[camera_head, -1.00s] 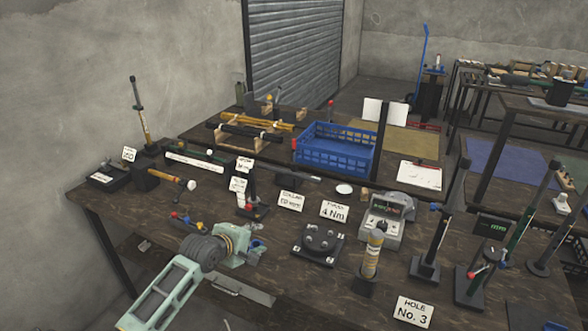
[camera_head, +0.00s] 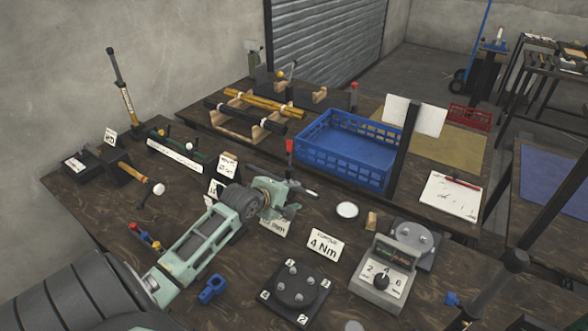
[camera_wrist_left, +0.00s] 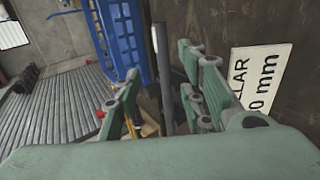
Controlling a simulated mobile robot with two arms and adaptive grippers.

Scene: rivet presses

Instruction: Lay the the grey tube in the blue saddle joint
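A grey tube (camera_head: 303,189) lies on the table behind the sign cards, with only its right end showing past my left gripper (camera_head: 288,196). In the left wrist view the tube (camera_wrist_left: 163,75) runs upright between the parted fingers of the left gripper (camera_wrist_left: 165,95), with gaps on both sides. The gripper is open, and I cannot tell how far above the tube it is. A small blue piece (camera_head: 212,289), which looks like the blue saddle joint, sits empty on the table in front of the gripper. My right gripper is not in view.
A blue crate (camera_head: 345,165) stands behind the gripper and also shows in the left wrist view (camera_wrist_left: 122,35). Yellow tubes (camera_head: 262,103) rest on wooden racks behind.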

